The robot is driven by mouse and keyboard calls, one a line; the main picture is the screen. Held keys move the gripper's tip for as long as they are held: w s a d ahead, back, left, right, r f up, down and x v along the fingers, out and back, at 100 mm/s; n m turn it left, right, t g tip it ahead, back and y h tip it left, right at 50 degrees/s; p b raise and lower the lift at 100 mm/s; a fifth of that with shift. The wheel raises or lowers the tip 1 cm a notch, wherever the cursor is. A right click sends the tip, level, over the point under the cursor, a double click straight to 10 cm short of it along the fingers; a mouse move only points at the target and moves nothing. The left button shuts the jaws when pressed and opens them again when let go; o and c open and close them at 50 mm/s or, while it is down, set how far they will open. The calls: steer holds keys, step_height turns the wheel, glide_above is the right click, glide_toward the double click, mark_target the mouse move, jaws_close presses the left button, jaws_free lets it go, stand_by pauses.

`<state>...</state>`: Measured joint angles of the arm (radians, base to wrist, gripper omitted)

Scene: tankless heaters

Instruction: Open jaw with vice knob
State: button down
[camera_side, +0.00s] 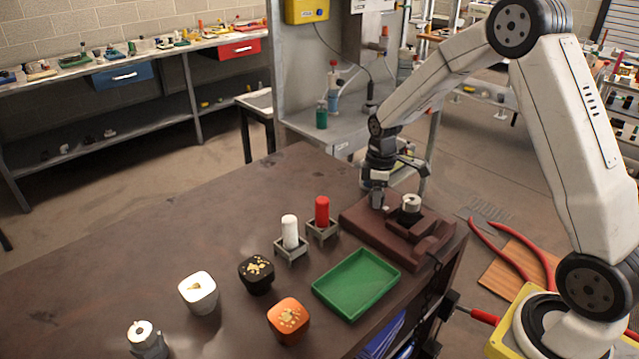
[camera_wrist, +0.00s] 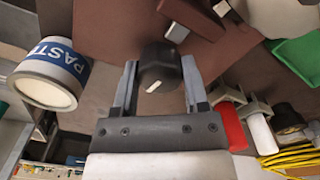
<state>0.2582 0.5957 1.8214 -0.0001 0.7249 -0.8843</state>
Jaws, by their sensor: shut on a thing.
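The vice (camera_side: 362,222) is a brown block on the near right part of the dark bench, with a metal cylinder (camera_side: 411,204) standing at its dark central part. The vice knob (camera_wrist: 158,68) is black with a white mark and sits between my fingers in the wrist view. My gripper (camera_wrist: 160,85) is shut on the knob, one finger on each side of it. In the side view my gripper (camera_side: 378,198) points down at the vice's far left end and hides the knob. The vice's brown body (camera_wrist: 115,30) fills the upper middle of the wrist view.
A red cylinder (camera_side: 322,211) and a white cylinder (camera_side: 290,232) stand in small holders left of the vice. A green tray (camera_side: 355,284) lies in front. White (camera_side: 198,293), black (camera_side: 257,275) and orange (camera_side: 288,320) rounded blocks stand farther left.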

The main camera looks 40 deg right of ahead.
steer(key=shift+c, duration=0.5)
jaws_free()
steer(key=shift+r, duration=0.1)
steer(key=shift+r, duration=3.85)
